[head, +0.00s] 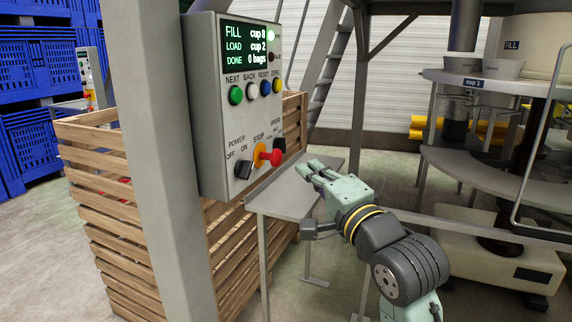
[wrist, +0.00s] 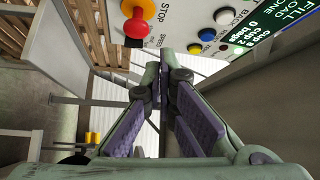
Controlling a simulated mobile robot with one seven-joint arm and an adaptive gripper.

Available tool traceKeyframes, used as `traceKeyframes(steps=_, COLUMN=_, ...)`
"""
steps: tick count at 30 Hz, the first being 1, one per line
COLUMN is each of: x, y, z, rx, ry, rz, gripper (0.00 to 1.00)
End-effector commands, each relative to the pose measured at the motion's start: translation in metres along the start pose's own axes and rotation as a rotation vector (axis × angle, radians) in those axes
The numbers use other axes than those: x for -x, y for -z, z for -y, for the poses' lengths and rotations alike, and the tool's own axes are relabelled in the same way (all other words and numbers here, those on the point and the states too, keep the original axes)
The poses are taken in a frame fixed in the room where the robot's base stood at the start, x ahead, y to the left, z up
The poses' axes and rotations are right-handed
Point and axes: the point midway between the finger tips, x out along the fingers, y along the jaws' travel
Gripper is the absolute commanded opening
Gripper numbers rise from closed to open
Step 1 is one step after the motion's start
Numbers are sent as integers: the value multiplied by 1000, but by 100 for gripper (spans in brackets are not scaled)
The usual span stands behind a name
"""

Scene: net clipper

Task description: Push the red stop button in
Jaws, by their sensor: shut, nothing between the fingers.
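The red stop button (head: 272,156) sits on a yellow collar low on the grey control panel (head: 208,120), under the label STOP. Its red head stands out from the collar. In the wrist view the stop button (wrist: 136,27) is at the top, left of centre, beyond the fingertips. My gripper (head: 309,170) is to the right of the button and a little lower, apart from it. In the wrist view my gripper (wrist: 164,72) has its purple-padded fingers shut with nothing between them.
A black power switch (head: 243,169) and a black speed knob (head: 279,146) flank the button. Coloured buttons (head: 236,95) sit above. A grey shelf (head: 290,200) lies below the panel. A wooden crate (head: 100,195) stands behind the post (head: 160,150). Clear air lies between gripper and panel.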

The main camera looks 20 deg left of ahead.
Motion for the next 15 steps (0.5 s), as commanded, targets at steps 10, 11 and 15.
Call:
traceKeyframes(steps=10, x=30, y=38, z=-31, rx=-192, ry=-143, rz=-52, gripper=0)
traceKeyframes(steps=11, x=30, y=38, z=-32, rx=-193, ry=-143, rz=-52, gripper=0)
traceKeyframes(steps=15, x=30, y=38, z=-31, rx=-192, ry=-142, rz=-51, gripper=0)
